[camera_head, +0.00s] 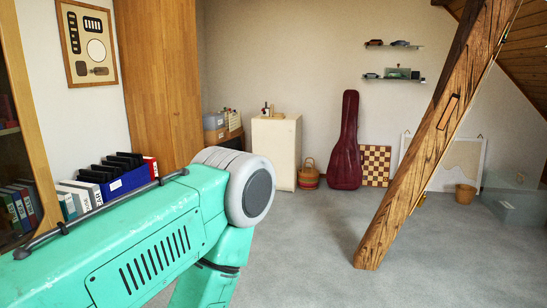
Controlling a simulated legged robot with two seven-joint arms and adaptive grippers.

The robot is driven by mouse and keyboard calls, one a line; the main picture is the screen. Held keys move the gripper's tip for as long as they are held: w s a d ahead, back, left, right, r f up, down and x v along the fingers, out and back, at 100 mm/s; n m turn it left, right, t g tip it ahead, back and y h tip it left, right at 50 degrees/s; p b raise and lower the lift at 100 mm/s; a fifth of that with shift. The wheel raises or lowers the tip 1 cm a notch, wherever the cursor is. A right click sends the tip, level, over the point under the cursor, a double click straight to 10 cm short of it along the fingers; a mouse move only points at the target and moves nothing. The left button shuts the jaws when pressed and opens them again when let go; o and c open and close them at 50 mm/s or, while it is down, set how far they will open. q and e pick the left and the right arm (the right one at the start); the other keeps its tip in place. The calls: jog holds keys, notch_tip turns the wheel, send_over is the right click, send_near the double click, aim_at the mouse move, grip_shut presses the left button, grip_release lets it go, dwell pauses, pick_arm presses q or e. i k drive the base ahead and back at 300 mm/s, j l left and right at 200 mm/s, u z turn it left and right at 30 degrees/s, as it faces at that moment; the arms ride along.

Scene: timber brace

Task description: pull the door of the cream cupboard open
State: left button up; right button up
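The cream cupboard (277,150) stands against the back wall, left of the middle of the view. It is a small upright box, and its door looks shut. A few small items stand on its top. My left arm, turquoise with a pale round joint, fills the lower left and ends well in front of the cupboard. Neither of my grippers shows in this view. The handle of the door is too small to make out.
A slanting timber brace (437,130) stands on the floor right of the middle. A wicker basket (308,175), a dark red guitar case (345,145) and a chessboard (376,165) stand right of the cupboard. A tall wooden wardrobe (160,80) is at left. Grey carpet (310,250) between is clear.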

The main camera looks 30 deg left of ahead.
aim_at(275, 140)
jog(key=i+j+u, duration=0.85)
jog(key=i, duration=0.5)
jog(key=i+u, duration=0.4)
jog(key=i, duration=2.5)
